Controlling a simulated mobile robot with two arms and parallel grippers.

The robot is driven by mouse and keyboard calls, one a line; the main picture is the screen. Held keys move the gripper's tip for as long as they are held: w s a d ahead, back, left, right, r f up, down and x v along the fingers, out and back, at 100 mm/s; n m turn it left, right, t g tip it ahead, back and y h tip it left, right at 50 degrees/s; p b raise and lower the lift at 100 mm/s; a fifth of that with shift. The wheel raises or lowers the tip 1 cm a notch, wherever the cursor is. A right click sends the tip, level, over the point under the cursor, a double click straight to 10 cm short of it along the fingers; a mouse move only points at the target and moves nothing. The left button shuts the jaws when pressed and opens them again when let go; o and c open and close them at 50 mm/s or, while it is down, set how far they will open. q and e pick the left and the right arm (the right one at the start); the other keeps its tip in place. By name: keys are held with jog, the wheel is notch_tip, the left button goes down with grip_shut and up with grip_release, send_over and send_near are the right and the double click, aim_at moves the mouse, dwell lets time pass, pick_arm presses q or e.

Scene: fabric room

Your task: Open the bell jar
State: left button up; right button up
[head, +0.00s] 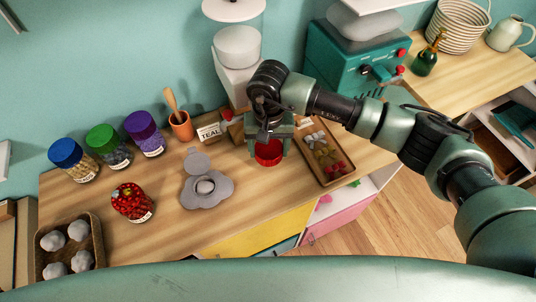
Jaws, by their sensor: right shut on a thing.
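A clear jar with red contents (133,203) and a small white label stands upright on the wooden counter, left of centre. No lid shows on it, and the red pieces are visible at its top. My right gripper (268,141) is well to the right of this jar, pointing down and shut on a round red lid (269,154). The gripper hides the far part of the lid. I cannot tell whether the lid touches the counter. My left gripper is not in view.
Jars with blue (65,152), green (102,137) and purple (139,123) lids stand behind. A grey cloud-shaped piece (208,192) lies mid-counter. A wooden tray of bows (325,150) is right of the gripper; a basket of grey balls (68,248) is front left.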

aim_at(269, 159)
notch_tip(269, 159, down, 5)
jog(key=shift+p, duration=0.45)
jog(key=shift+f, duration=0.25)
jog(key=shift+f, duration=0.2)
jog(key=o, duration=1.5)
jog(key=shift+o, duration=0.2)
jog(key=shift+r, duration=0.15)
